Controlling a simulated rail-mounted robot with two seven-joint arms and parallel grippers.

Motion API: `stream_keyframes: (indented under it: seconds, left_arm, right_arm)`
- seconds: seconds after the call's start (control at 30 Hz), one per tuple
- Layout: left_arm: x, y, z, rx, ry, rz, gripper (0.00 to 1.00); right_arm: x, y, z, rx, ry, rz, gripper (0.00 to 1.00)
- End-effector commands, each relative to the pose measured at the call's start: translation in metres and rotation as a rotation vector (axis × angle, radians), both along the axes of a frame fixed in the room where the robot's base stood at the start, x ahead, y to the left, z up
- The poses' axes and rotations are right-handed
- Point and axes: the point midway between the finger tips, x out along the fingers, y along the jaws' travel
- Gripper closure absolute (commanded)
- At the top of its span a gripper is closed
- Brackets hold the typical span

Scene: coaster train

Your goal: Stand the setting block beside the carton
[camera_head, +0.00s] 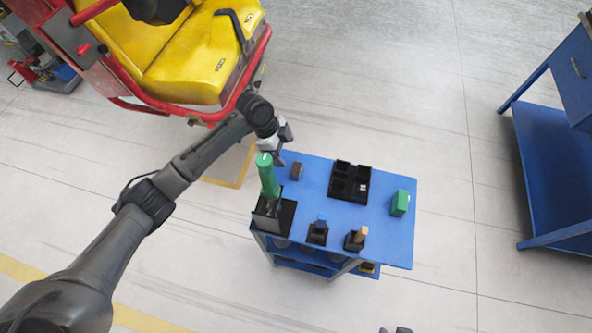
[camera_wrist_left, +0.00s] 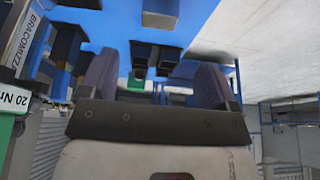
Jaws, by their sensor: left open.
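A small brown block (camera_head: 296,171), seemingly the setting block, sits near the back left of the blue cart top. It also shows at the top of the left wrist view (camera_wrist_left: 160,12). A green box, seemingly the carton (camera_head: 400,203), stands near the cart's right edge, well apart from the block. My left gripper (camera_head: 277,150) is open and empty at the cart's back left corner, beside the brown block. In the left wrist view its two fingers (camera_wrist_left: 155,82) are spread wide. A small dark part at the bottom edge of the head view may be my right gripper (camera_head: 397,330).
A green-handled tool (camera_head: 268,174) stands upright in a black holder at the cart's left, close to my left arm. A black compartment tray (camera_head: 349,183) lies between block and carton. Blue-topped (camera_head: 318,228) and tan-topped (camera_head: 358,237) pieces stand in front. A yellow-seated car (camera_head: 190,60) is behind.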

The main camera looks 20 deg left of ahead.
Motion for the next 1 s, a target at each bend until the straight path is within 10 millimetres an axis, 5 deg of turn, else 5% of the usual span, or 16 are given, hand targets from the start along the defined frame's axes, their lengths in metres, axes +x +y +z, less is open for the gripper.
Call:
stream_keyframes:
  seconds: [0.2, 1.0]
  left_arm:
    - [0.001, -0.014, -0.034, -0.002, 0.003, 0.002, 0.17]
    - [0.004, -0.039, -0.099, -0.001, 0.002, 0.002, 0.17]
  right_arm:
    - [0.000, -0.004, -0.004, -0.012, 0.000, 0.007, 0.57]
    - [0.000, -0.001, -0.008, -0.002, 0.000, -0.001, 0.57]
